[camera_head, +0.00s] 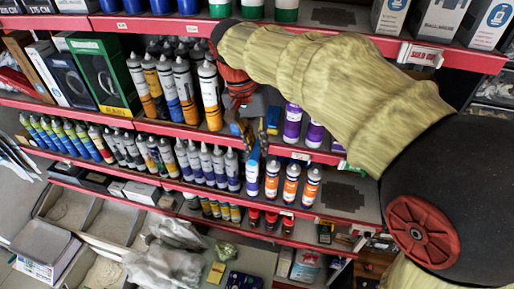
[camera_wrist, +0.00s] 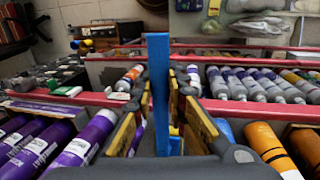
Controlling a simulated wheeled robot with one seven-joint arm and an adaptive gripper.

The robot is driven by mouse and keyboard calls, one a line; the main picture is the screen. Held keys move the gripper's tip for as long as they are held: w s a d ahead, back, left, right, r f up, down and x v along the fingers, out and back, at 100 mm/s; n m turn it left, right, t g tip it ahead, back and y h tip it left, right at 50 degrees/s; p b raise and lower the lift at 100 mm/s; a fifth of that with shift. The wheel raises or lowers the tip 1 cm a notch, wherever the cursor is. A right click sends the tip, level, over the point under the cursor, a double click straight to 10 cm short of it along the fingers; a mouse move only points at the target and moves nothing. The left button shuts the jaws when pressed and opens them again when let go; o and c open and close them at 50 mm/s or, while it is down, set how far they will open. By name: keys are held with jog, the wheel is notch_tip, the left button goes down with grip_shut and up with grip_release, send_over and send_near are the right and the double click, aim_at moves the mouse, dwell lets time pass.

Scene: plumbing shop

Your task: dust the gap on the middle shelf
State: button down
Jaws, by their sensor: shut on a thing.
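My gripper (camera_head: 252,138) is at the front edge of the shelf with grey-and-orange tubes (camera_head: 183,88) on its left and purple bottles (camera_head: 292,124) on its right. In the wrist view my gripper (camera_wrist: 160,100) is shut on a narrow blue bar (camera_wrist: 158,62), which stands upright between the yellow pads. I cannot tell what is on the bar's far end. The gap between tubes and bottles is mostly hidden by my gripper and arm. The purple bottles also show in the wrist view (camera_wrist: 85,142), left of the gripper, and an orange tube (camera_wrist: 268,148) is close on the right.
A dark patch (camera_head: 343,196) lies on the bare part of the shelf below, right of orange-and-white bottles (camera_head: 291,184). Another dark patch (camera_head: 334,16) is on the top shelf. Red shelf edges (camera_head: 135,121) run across. Tubes stand close on both sides of my gripper.

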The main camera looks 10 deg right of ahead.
aim_at(257, 149)
jog(key=shift+w+d+f, duration=0.1)
jog(key=shift+w+d, duration=0.15)
jog(key=shift+w, duration=0.25)
jog(key=shift+w+d+f, duration=0.1)
jog(key=shift+w+d, duration=0.1)
jog(key=shift+w, duration=0.25)
jog(key=shift+s+a+f, duration=0.15)
jog(key=shift+s+a, duration=0.15)
jog(key=shift+s, duration=0.45)
jog(key=shift+s+a, duration=0.3)
jog(key=shift+s, duration=0.35)
jog(key=shift+s+r, duration=0.1)
jog(key=shift+r, duration=0.2)
notch_tip(257, 149, up, 3)
jog(key=shift+r+p, duration=0.2)
jog(key=shift+p, duration=1.05)
jog(key=shift+s+a+f, duration=0.1)
jog(key=shift+s+a, duration=0.2)
jog(key=shift+s, duration=0.1)
jog(key=s+a+b, duration=0.1)
jog(key=s+a, duration=0.1)
jog(key=s, duration=0.5)
jog(key=s+a+b, duration=0.2)
jog(key=s+a, duration=0.1)
jog(key=s, duration=0.4)
jog(key=shift+a, duration=0.25)
